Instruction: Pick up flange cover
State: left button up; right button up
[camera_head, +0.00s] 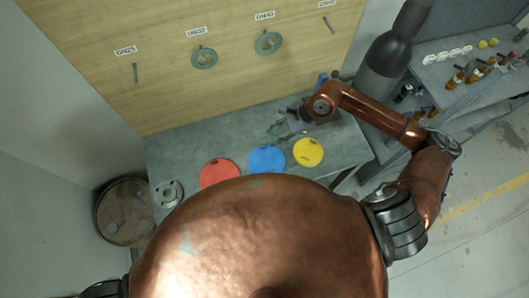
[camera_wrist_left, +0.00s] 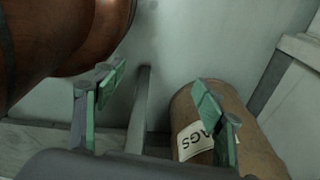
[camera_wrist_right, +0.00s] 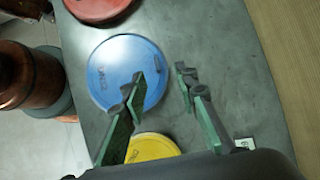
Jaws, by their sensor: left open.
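Three flat round discs, which look like flange covers, lie on the grey table (camera_head: 240,132): red (camera_head: 219,173), blue (camera_head: 267,159) and yellow (camera_head: 308,152). A pale metal ring with holes (camera_head: 168,194) lies at the table's left end. My right gripper (camera_head: 278,127) is open and empty above the table, behind the blue and yellow discs. In the right wrist view its fingers (camera_wrist_right: 160,80) appear over the right edge of the blue disc (camera_wrist_right: 122,62), with the yellow disc (camera_wrist_right: 152,148) below. My left gripper (camera_wrist_left: 158,85) is open and empty, away from the discs.
A brown barrel (camera_head: 125,212) stands left of the table. A wooden board (camera_head: 240,85) behind it carries two green rings (camera_head: 204,57) and labels. A dark gas cylinder (camera_head: 384,60) and a shelf with small parts (camera_head: 460,75) stand at the right.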

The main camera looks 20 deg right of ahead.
aim_at(263, 146)
jog(key=x, duration=0.2)
jog(key=p+x, duration=0.1)
jog(key=shift+s+a+f, duration=0.25)
jog(key=shift+a+f, duration=0.05)
jog(key=shift+a, duration=0.05)
jog(key=shift+p+x, duration=0.5)
jog(key=shift+x, duration=0.7)
jog(key=shift+f, duration=0.4)
jog(key=shift+w, duration=0.1)
pick_arm(q)
jog(key=shift+s+r, duration=1)
jog(key=shift+s, duration=0.3)
pick_arm(e)
grip_shut()
